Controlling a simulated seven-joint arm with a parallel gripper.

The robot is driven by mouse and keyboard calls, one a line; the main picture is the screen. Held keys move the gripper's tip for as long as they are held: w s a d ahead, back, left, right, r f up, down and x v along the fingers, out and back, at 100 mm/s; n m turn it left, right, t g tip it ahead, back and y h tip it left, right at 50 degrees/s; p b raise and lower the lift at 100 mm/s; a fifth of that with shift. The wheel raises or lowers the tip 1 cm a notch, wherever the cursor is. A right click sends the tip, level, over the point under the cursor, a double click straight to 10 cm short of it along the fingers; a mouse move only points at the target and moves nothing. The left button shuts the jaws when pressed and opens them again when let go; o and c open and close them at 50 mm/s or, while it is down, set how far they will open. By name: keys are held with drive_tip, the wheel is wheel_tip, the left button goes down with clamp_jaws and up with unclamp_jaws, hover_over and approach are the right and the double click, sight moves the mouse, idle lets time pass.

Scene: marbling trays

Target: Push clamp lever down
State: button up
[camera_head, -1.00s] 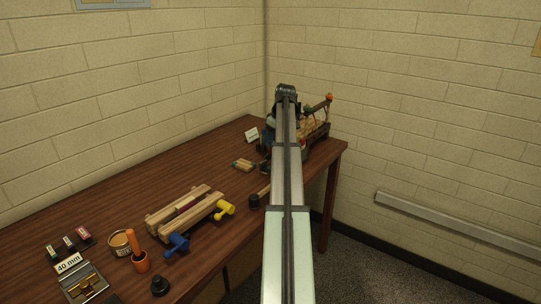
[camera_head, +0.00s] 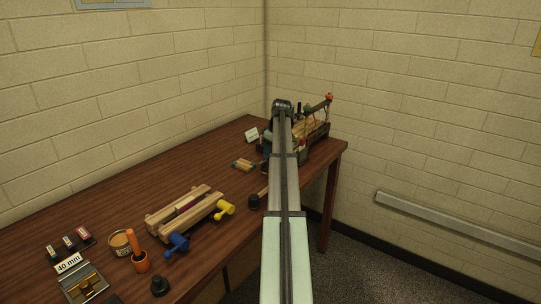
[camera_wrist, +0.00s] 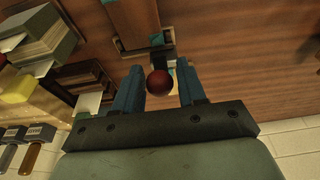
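In the wrist view my gripper (camera_wrist: 160,88) is open, with two blue fingers spread apart. A dark red ball knob (camera_wrist: 159,82), which looks like the end of the clamp lever, shows in the gap between them. It appears closer to the left finger; I cannot tell whether it touches. A dark part and a brown wooden bar show beyond the knob. In the head view my arm hides the fingers and this knob. A wooden device with a slanted bar tipped in orange-red (camera_head: 329,97) stands behind the arm at the table's far right end.
On the table (camera_head: 110,195) are a wooden clamp frame (camera_head: 165,222) with a blue knob (camera_head: 177,245) and a yellow knob (camera_head: 225,208), a tin (camera_head: 121,243) and an orange-handled tool (camera_head: 133,243). A white card (camera_head: 252,135) stands near the far end. Walls close in behind.

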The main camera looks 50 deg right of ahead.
drive_tip(key=c, duration=0.7)
drive_tip(key=shift+o, duration=0.2)
drive_tip(key=shift+s+f, duration=0.5)
drive_tip(key=shift+s, duration=0.15)
drive_tip(key=shift+s+f, duration=0.1)
drive_tip(key=shift+s+f, duration=0.25)
drive_tip(key=shift+f, duration=0.15)
drive_tip(key=shift+s+f, duration=0.1)
